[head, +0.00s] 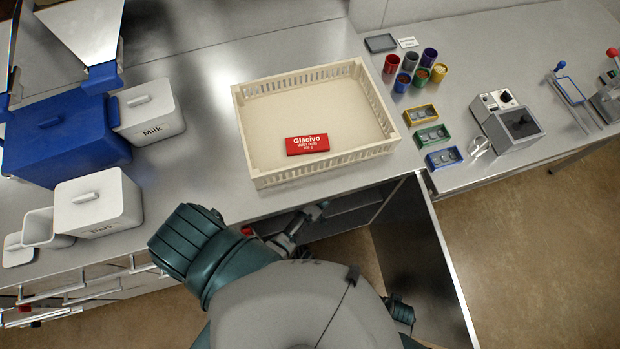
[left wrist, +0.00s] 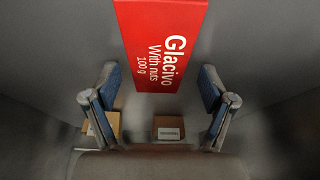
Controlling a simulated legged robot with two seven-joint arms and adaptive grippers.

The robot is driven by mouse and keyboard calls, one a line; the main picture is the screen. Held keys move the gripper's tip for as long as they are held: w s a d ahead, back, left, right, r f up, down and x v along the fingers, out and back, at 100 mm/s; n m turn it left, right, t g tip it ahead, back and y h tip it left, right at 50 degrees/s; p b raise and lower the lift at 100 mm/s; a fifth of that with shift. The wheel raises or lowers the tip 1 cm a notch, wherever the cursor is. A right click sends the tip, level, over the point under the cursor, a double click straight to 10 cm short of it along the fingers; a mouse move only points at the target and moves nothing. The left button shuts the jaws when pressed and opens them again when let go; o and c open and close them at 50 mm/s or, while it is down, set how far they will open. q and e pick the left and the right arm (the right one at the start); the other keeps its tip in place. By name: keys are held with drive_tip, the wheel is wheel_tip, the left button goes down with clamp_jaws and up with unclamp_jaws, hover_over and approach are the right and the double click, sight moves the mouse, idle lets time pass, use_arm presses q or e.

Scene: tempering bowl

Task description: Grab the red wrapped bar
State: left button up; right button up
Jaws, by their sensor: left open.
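A red wrapped bar with white lettering "Glacivo" (head: 307,145) lies flat in a cream crate (head: 250,160) on the counter, near the crate's front wall. In the left wrist view, a red bar marked "Glacivo With nuts 100 g" (left wrist: 160,40) is against a dark grey background, so it does not look like the one in the crate. My left gripper (left wrist: 158,86) is open, its blue fingers either side of the bar's near end. I cannot tell whether they touch it. In the head view my left arm reaches down at the counter's front; its gripper is not clearly visible.
An open cupboard door (head: 420,255) hangs below the counter. Two small cardboard boxes, one at right (left wrist: 168,127), show between and beside the fingers. White tubs (head: 97,203) and a blue container (head: 62,135) stand left. Coloured cups (head: 391,64) and small trays (head: 433,135) stand right.

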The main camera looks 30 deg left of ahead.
use_arm(q)
drive_tip(key=shift+d+r, duration=0.15)
drive_tip(key=shift+d, duration=0.2)
drive_tip(key=shift+a+f, duration=0.25)
drive_tip(key=shift+f, duration=0.05)
drive_tip(key=shift+s+d, duration=0.1)
drive_tip(key=shift+d, duration=0.1)
drive_tip(key=c, duration=1.3)
